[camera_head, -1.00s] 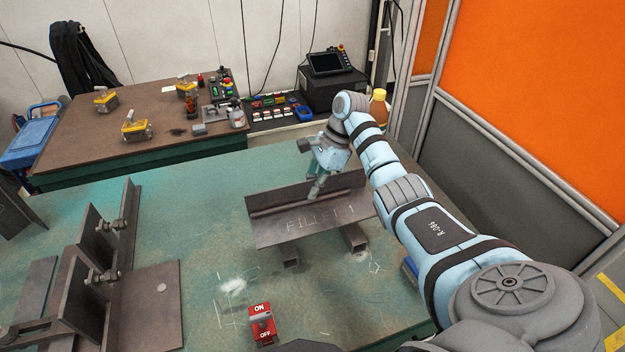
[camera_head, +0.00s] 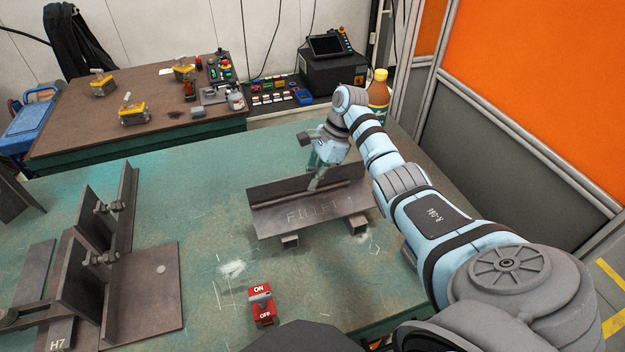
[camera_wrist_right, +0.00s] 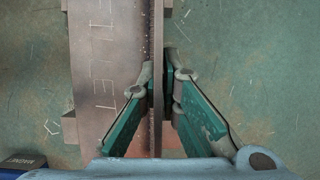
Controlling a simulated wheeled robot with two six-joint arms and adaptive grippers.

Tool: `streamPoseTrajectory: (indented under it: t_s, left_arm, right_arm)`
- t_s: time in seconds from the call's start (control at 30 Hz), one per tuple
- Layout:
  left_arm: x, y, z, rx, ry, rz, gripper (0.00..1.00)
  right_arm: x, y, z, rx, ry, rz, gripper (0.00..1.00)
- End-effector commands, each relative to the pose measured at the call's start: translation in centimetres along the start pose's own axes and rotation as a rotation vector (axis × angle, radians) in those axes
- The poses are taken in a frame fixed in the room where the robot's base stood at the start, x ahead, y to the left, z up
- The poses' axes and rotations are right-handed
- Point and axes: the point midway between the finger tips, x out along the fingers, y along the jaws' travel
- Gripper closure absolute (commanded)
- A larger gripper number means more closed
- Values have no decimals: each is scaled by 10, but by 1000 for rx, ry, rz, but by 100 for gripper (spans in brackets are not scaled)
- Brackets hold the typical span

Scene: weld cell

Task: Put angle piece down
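The angle piece (camera_head: 312,207) is a dark steel L-profile with "FILLET" chalked on its flat flange. It lies over two short support bars (camera_head: 290,241) on the green table, its upright flange at the back. Whether it rests fully on the bars cannot be told. My right gripper (camera_head: 314,184) is at the upright flange. In the right wrist view, the fingers (camera_wrist_right: 162,85) stand on both sides of the angle piece's upright flange (camera_wrist_right: 157,60), tips close against it; the gripper looks shut on it. My left gripper is not in view.
A red ON/OFF switch block (camera_head: 261,305) stands on the front of the green table (camera_head: 205,215). A steel fixture with upright plates (camera_head: 85,265) is at left. A brown table (camera_head: 75,128) with yellow-topped devices is behind. A bottle (camera_head: 379,92) stands behind my right arm.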

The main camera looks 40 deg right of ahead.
Motion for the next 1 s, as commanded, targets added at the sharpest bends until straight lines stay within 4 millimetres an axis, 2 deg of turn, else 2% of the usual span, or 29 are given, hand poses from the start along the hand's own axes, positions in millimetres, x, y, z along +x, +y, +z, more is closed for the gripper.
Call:
streamPoseTrajectory:
  t_s: [0.17,0.2,0.3,0.57,0.67,0.73,0.77,1.0]
  left_arm:
    - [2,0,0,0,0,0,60]
    - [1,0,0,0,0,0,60]
    - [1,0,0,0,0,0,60]
    - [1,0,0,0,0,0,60]
    - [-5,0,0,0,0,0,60]
    - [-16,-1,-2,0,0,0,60]
    - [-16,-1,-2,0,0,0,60]
    - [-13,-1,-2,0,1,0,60]
  right_arm:
    - [-1,-1,1,-3,-3,-5,100]
    - [1,0,0,0,0,0,90]
    - [1,0,0,0,0,0,75]
    - [1,0,0,0,0,0,75]
    - [-5,0,2,0,0,0,75]
    - [-15,0,6,0,0,0,75]
    - [-19,0,6,0,0,-3,75]
    - [-88,-1,4,1,0,-6,75]
